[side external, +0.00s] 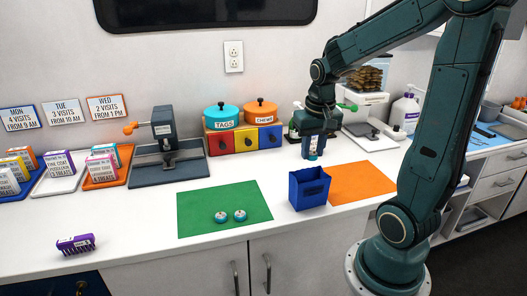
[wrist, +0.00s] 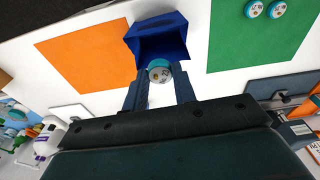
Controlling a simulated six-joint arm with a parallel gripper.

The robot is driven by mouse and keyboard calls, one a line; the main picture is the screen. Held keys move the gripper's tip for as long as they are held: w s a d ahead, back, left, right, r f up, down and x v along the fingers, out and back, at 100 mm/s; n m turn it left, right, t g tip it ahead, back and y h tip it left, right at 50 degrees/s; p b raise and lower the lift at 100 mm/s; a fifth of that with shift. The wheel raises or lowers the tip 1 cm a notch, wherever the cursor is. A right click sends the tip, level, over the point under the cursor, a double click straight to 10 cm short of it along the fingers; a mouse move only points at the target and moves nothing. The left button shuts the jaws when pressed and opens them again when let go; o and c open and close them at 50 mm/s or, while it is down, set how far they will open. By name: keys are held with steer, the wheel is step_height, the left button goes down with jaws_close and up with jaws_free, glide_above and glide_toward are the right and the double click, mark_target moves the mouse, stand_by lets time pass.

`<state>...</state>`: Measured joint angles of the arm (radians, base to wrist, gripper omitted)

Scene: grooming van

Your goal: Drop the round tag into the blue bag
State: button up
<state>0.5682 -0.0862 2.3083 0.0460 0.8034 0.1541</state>
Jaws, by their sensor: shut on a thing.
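My gripper (side external: 314,148) is shut on a round tag (side external: 312,155) with a teal rim and a pale printed face. In the wrist view the tag (wrist: 159,72) sits between the fingertips of my gripper (wrist: 158,82). The blue bag (side external: 309,188) stands open at the top on the white counter. In the side view the tag is above and behind the bag, apart from it. In the wrist view the bag (wrist: 160,35) shows just beyond the tag. Two more round tags (side external: 221,217) (side external: 240,215) lie on the green mat (side external: 205,198).
An orange mat (side external: 365,182) lies right of the bag. A colored drawer box (side external: 243,140) with two lidded pots stands behind, beside a dark press (side external: 167,150). A purple comb (side external: 76,243) lies at front left. The counter left of the green mat is mostly clear.

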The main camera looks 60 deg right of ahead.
mark_target(310, 179)
steer(key=shift+f, duration=4.9)
steer(key=o, duration=1)
steer(key=shift+r, duration=0.1)
steer(key=shift+r, duration=2.9)
steer(key=shift+o, duration=0.2)
steer(key=o, duration=0.8)
